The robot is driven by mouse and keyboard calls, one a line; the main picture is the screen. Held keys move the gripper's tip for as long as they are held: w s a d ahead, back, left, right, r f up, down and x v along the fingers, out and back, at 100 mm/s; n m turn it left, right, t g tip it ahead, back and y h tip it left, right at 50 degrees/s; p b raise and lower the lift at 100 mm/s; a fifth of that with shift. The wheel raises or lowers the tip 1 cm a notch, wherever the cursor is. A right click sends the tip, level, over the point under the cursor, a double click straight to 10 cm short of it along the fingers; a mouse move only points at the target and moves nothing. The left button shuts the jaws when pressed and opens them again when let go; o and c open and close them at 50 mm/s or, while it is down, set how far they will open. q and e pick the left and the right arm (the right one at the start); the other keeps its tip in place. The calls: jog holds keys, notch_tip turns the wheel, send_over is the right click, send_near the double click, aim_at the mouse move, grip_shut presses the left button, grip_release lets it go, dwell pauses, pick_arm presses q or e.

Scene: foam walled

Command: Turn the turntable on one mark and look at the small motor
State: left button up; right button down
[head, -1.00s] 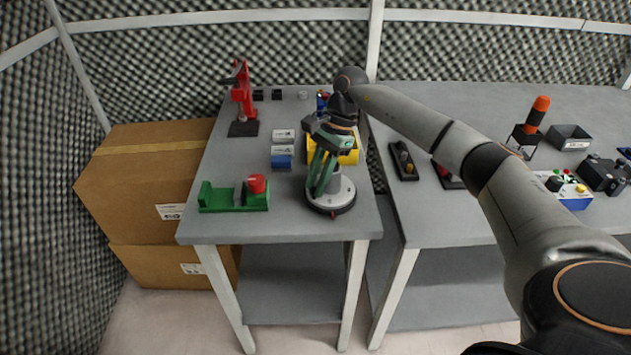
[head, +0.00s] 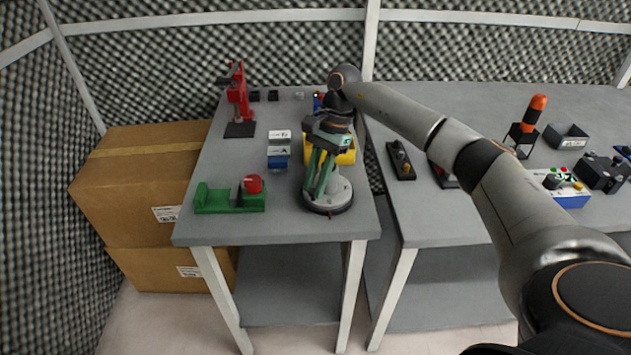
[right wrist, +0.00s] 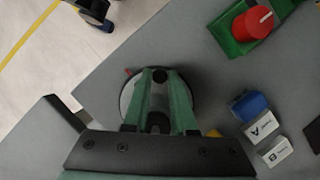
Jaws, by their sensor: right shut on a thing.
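The turntable (head: 346,206) is a round light-grey disc on a dark base near the front right corner of the left table. A small red pointer shows at its front edge. It also shows in the right wrist view (right wrist: 126,98). My right gripper (head: 322,190) reaches down over it from above. Its green fingers are shut on the turntable's grey centre part, which they and the palm partly hide. I cannot make out the small motor for sure; the grey cylinder between the fingers may be it. My left gripper is not in view.
A green fixture with a red knob (head: 253,184) stands left of the turntable. White and blue blocks (head: 278,162) and a yellow bin (head: 346,157) stand behind. A red press (head: 238,98) is at the back left. A second table holds several devices.

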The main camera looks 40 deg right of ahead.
jog(key=c, duration=0.8)
grip_release()
jog(key=shift+o, duration=0.2)
jog(key=shift+r, duration=0.1)
jog(key=v, duration=1.1)
jog(key=shift+w+d+r, duration=0.1)
jog(key=shift+r, duration=0.1)
jog(key=shift+d+r, duration=0.2)
jog(key=shift+r, duration=0.2)
